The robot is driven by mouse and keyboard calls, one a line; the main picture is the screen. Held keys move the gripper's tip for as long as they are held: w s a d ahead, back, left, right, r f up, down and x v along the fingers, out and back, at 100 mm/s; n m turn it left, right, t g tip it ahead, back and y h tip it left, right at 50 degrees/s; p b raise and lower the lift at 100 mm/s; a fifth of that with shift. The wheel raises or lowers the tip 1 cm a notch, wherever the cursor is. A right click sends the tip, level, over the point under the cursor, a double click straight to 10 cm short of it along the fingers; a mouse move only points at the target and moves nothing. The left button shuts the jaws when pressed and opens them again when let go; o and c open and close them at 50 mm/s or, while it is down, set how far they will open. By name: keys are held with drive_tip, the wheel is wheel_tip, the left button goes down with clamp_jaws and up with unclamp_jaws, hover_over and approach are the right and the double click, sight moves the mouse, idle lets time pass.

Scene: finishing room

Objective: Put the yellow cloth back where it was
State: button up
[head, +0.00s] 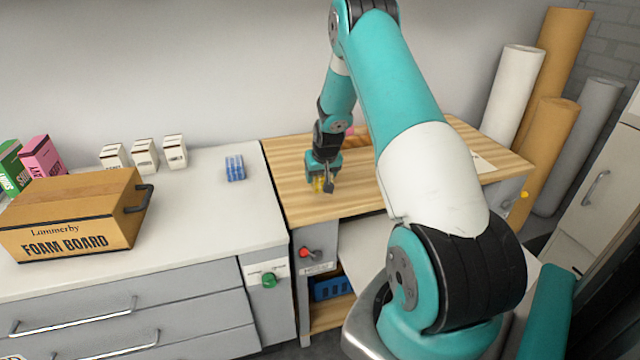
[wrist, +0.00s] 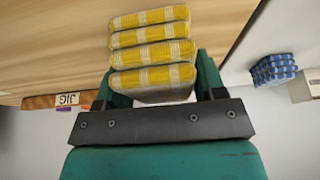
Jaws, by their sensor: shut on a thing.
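The yellow cloth (wrist: 152,50) is a folded stack with yellow and pale checks, and it fills the space between my gripper's fingers in the wrist view. My gripper (wrist: 158,84) is shut on it. I cannot tell whether the cloth touches the wood. A similar blue cloth (head: 235,168) lies on the white counter to the left; it also shows in the wrist view (wrist: 273,69).
A foam board box (head: 75,215) and several small cartons (head: 145,155) stand on the white counter (head: 200,215). A box marked JIG (wrist: 66,100) shows in the wrist view. Large rolls (head: 550,130) stand at the right. Bare wood lies left of my gripper.

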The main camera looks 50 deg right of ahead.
drive_tip(key=shift+f, duration=2.05)
drive_tip(key=shift+f, duration=0.15)
drive_tip(key=o, duration=0.9)
